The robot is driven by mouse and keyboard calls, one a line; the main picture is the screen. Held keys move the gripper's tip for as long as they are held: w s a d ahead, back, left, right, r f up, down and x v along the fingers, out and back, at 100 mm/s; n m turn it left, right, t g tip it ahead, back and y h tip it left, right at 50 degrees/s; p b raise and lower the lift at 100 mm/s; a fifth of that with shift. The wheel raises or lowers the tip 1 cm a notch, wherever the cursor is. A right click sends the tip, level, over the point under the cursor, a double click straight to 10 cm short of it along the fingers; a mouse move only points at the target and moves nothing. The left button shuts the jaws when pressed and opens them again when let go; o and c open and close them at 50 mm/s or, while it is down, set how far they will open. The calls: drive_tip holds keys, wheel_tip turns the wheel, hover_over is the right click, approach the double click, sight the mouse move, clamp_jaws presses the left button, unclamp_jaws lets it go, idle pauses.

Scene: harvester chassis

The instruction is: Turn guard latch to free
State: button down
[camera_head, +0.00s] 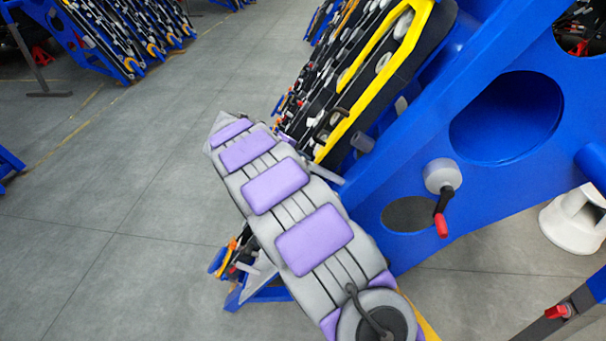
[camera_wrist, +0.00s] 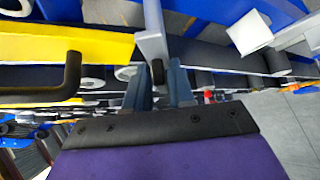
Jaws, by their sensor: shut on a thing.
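In the wrist view, my gripper (camera_wrist: 160,74) has its two blue-grey fingers on either side of the dark lower end of a grey bar. This bar appears to be the guard latch (camera_wrist: 153,43) and hangs down in the picture from the top edge. The fingers are closed around its dark end. The yellow guard (camera_wrist: 60,46) lies left of the bar, with a black bent handle (camera_wrist: 70,80) in front. In the head view, the yellow guard (camera_head: 352,118) slopes beside the blue frame. My padded arm hides my gripper there, and I cannot read the latch's angle.
A blue frame (camera_head: 415,150) with large round holes rises at the right. A red-tipped crank (camera_head: 442,200) sticks out from it. Dark machinery lies behind the guard. The grey floor (camera_head: 120,200) at the left is mostly clear. A white stand (camera_head: 575,220) is at the far right.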

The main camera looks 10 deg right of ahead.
drive_tip(key=shift+w+a+f+m+t+h+b, duration=0.2)
drive_tip(key=shift+m+h+b, duration=0.5)
drive_tip(key=shift+b, duration=0.5)
drive_tip(key=shift+s+a+m+t+h+b, duration=0.2)
drive_tip(key=shift+m+h+b, duration=0.25)
drive_tip(key=shift+m+b, duration=0.6)
drive_tip(key=shift+w+a+f+m+t+h+b, duration=0.1)
drive_tip(key=shift+m+t+h+b, duration=0.35)
drive_tip(key=shift+b, duration=0.85)
drive_tip(key=shift+r+m+g, duration=0.1)
drive_tip(key=shift+m+g, duration=0.15)
drive_tip(key=shift+m, duration=0.15)
drive_tip(key=c, duration=1.2)
unclamp_jaws()
drive_tip(key=shift+w+a, duration=0.1)
drive_tip(key=shift+a, duration=0.05)
drive_tip(key=shift+o, duration=0.2)
drive_tip(key=shift+a, duration=0.15)
drive_tip(key=f+p+v, duration=0.1)
drive_tip(key=p+v, duration=0.3)
drive_tip(key=v, duration=1.3)
drive_tip(key=shift+a+p, duration=0.3)
drive_tip(key=shift+a, duration=0.2)
